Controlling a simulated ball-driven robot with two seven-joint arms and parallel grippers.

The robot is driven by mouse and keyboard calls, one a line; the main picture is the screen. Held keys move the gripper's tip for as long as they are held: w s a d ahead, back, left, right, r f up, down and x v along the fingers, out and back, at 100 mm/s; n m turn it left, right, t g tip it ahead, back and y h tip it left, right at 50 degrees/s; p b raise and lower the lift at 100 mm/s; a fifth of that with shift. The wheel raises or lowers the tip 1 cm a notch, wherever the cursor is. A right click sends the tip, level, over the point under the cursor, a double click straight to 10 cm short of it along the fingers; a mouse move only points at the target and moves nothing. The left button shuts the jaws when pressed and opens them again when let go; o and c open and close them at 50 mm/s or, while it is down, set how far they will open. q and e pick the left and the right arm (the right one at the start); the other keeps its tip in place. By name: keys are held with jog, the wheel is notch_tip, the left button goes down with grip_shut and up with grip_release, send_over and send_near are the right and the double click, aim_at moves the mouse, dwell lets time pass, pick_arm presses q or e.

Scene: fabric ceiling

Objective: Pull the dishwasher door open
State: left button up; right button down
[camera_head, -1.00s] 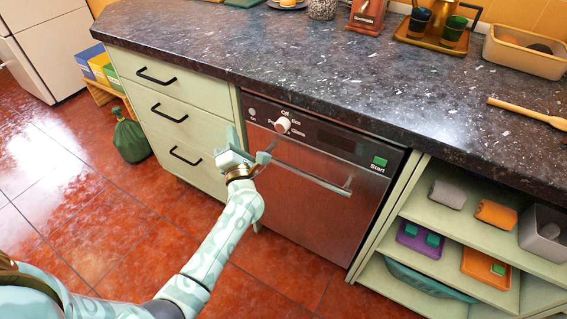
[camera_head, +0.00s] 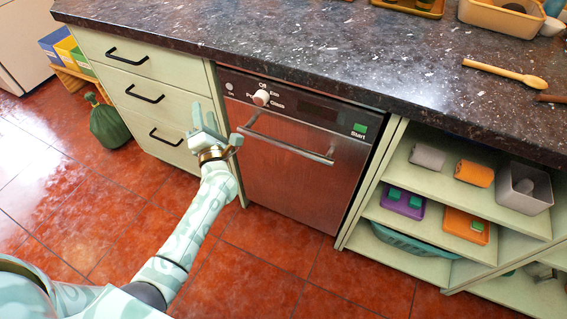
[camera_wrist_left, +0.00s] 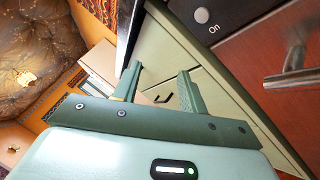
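The dishwasher door (camera_head: 290,190) is a brushed steel front under the counter, and it looks shut. Its bar handle (camera_head: 290,145) runs across the upper part of the door; one end of the handle (camera_wrist_left: 292,68) shows at the right of the left wrist view. My left gripper (camera_head: 217,124) is just left of the handle's left end, in front of the edge between drawers and dishwasher. In the left wrist view its two fingers (camera_wrist_left: 158,82) stand apart with nothing between them. The handle is outside the fingers. My right gripper is not in view.
The dark speckled counter (camera_head: 300,55) overhangs the dishwasher. Drawers (camera_head: 150,95) with black handles stand left of it, open shelves (camera_head: 460,215) with small items right of it. A green sack (camera_head: 110,127) lies by the drawers. The red tiled floor before the door is clear.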

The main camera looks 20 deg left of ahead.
pick_arm(q)
jog(key=s+r+m+t+h, duration=0.1)
jog(key=m+t+h, duration=0.1)
jog(key=m, duration=0.3)
jog(key=n+g+h+b, duration=0.1)
jog(key=n+g+h, duration=0.3)
jog(key=n+h, duration=1.65)
send_near(277, 145)
jog(key=n+y, duration=0.3)
jog(key=shift+h, duration=0.25)
jog(key=b+x, duration=0.2)
jog(key=x, duration=0.3)
jog(key=d+b+x, duration=0.1)
jog(key=b+x, duration=0.1)
jog(key=x, duration=0.3)
jog(key=shift+r, duration=0.2)
jog(key=shift+w+d+r, duration=0.1)
jog(key=shift+w+d, duration=0.15)
jog(key=shift+w, duration=0.05)
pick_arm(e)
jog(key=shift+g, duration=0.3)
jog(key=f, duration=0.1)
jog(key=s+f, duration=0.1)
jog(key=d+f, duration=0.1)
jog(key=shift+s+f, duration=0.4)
